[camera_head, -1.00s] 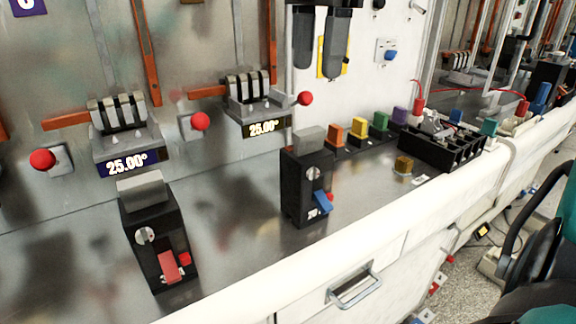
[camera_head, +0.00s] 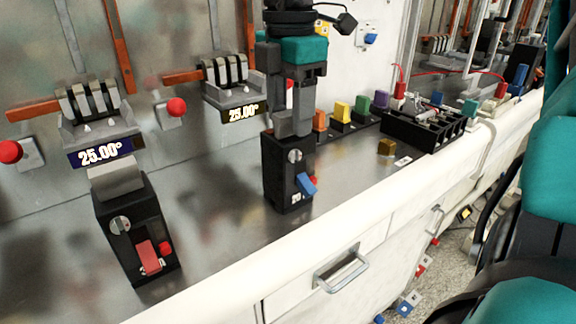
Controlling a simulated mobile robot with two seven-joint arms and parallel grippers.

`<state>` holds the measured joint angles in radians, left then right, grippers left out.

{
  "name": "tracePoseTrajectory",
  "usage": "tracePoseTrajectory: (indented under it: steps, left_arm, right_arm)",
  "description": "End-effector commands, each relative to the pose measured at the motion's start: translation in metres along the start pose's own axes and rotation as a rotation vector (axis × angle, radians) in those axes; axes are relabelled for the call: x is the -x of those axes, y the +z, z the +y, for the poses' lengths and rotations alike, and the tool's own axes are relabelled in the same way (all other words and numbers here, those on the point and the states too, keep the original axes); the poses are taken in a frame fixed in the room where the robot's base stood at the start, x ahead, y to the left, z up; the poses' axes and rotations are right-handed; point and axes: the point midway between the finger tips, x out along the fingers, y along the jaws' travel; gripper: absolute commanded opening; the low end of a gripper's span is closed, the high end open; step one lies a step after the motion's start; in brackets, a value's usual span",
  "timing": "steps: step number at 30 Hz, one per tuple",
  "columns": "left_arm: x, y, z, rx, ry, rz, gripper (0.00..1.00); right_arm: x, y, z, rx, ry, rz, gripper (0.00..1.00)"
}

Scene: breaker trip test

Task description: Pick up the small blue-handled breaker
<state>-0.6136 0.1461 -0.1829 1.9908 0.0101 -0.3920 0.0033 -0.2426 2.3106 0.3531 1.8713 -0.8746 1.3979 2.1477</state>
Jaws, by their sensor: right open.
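The small breaker with the blue handle (camera_head: 305,186) stands upright on the metal bench. It has a black body (camera_head: 283,168) and a grey top. My right gripper (camera_head: 291,104) is directly above it, pointing down at the grey top. The jaws are open and partly cover the top of the breaker. I cannot tell whether they touch it. A larger breaker with a red handle (camera_head: 148,256) stands to the left, nearer the front. My left gripper is not in view.
Small orange (camera_head: 320,121), yellow (camera_head: 342,112), green and purple blocks stand in a row behind and right of the breaker. A black divided tray (camera_head: 424,133) and a brass-coloured cube (camera_head: 386,148) are farther right. The metal bench (camera_head: 215,196) between the breakers is clear.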

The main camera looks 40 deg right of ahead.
Motion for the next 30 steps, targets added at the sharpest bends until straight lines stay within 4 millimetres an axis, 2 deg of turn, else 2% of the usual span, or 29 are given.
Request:
tracePoseTrajectory:
  steps: [3, 10, 26, 30]
  left_arm:
    - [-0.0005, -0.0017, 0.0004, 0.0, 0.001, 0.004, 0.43]
    - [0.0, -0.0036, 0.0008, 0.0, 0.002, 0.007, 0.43]
    - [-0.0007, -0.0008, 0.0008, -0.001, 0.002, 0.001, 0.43]
    - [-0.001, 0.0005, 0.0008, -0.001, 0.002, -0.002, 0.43]
  right_arm:
    - [-0.0081, -0.0001, -0.0001, 0.001, 0.001, 0.001, 0.53]
    - [-0.0084, 0.0, 0.0001, 0.0, 0.002, 0.0, 0.52]
    - [-0.008, 0.0001, 0.0001, 0.0, 0.002, 0.0, 0.01]
    - [-0.0079, 0.0001, 0.0001, 0.0, 0.002, 0.0, 0.0]
